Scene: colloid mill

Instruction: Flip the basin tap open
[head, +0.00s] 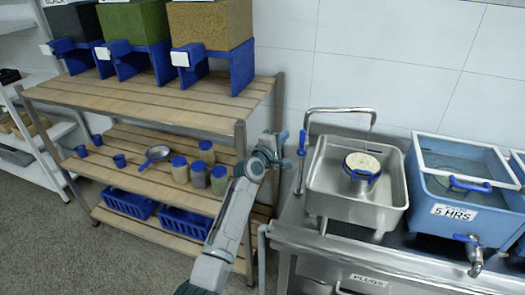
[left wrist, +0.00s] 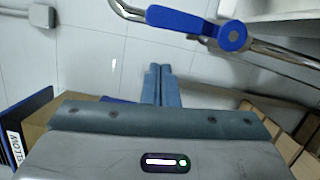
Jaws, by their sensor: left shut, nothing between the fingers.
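The basin tap (head: 340,110) is a curved steel pipe over the steel basin (head: 390,215). Its blue lever handle (head: 302,141) stands upright at the left of the basin in the head view. The blue lever also shows large at the top of the left wrist view (left wrist: 190,22), on the steel pipe. My left gripper (head: 280,138) is just left of the handle in the head view. In the left wrist view its fingers (left wrist: 160,68) are shut together and empty, with a visible gap between the fingertips and the lever. My right gripper is out of view.
A round-topped item (head: 362,163) sits in the basin. A blue tank (head: 440,180) with its own blue-handled tap (head: 468,238) stands to the right. A wooden rack (head: 150,105) with dispensers, jars and blue baskets stands left, close to my left arm.

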